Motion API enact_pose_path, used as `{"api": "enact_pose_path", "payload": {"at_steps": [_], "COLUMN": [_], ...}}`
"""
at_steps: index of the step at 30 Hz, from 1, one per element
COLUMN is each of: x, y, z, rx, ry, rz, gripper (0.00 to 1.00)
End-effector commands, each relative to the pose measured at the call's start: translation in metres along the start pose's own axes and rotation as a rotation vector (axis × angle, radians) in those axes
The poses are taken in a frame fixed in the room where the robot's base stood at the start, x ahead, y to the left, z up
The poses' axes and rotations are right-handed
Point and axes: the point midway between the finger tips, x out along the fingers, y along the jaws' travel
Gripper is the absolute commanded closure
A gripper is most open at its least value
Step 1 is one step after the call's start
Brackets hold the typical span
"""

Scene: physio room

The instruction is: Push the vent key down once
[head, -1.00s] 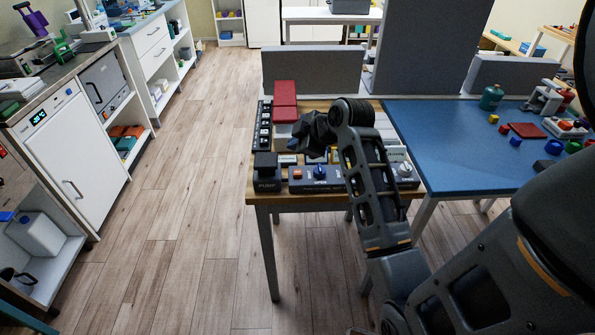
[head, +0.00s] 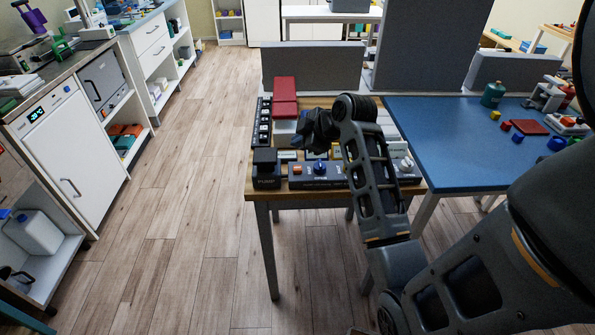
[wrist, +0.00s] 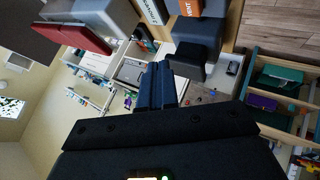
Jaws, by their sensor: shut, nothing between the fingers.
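An orange face lettered VENT (wrist: 189,6) shows at the top edge of the wrist view, cut off by the frame. It is apart from my gripper (wrist: 162,68), whose dark fingers lie together, shut and empty. A dark stepped block (wrist: 192,62) is just right of the fingertips in that view. In the head view my gripper (head: 303,128) is over the left part of the wooden table (head: 340,192), above the devices. I cannot make out the VENT lettering in the head view; my gripper and arm hide part of the devices.
A black block labelled PUMP (head: 266,177) and a grey control panel with a blue knob (head: 319,167) line the table's front edge. A black strip of switches (head: 264,122) and red blocks (head: 284,90) stand at the left and back. A blue table (head: 440,150) adjoins on the right.

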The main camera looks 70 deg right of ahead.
Motion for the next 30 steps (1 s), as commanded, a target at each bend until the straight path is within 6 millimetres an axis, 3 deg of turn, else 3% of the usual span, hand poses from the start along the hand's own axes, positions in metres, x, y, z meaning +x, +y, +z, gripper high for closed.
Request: {"api": "enact_pose_path", "payload": {"at_steps": [3, 12, 30], "x": [0.017, 0.038, 0.040], "y": [-0.012, -0.028, -0.029], "z": [0.013, 0.027, 0.029], "rx": [0.001, 0.000, 0.000], "ry": [-0.001, 0.000, 0.000], "rz": [0.000, -0.001, 0.000], "gripper": [1.00, 1.00, 1.00]}}
